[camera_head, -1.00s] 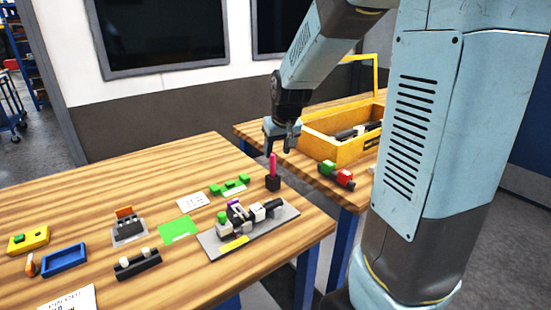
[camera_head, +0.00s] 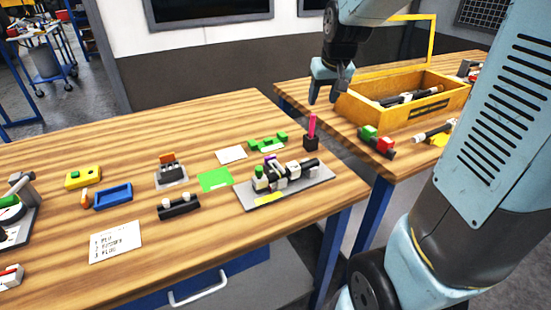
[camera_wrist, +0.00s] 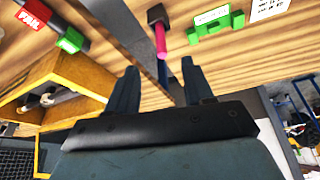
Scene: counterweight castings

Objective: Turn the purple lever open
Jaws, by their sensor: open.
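The purple lever (camera_head: 270,160) is a small part on the valve-like assembly of white, black and green pieces, which is on a grey plate (camera_head: 315,189) near the right edge of the left table. I cannot tell the lever's exact angle at this size. My gripper (camera_head: 323,95) hangs in the air above and behind the assembly, over the gap between the tables, apart from it. In the wrist view my gripper (camera_wrist: 160,85) is open, with nothing between its fingers. The purple lever does not show in the wrist view.
A pink rod in a black block (camera_head: 311,142) stands behind the plate, and it shows ahead of my fingers in the wrist view (camera_wrist: 160,38). Green holders (camera_head: 267,142) are beside it. A yellow crate (camera_head: 375,118) stands on the right table. Bare wood lies at the left table's back.

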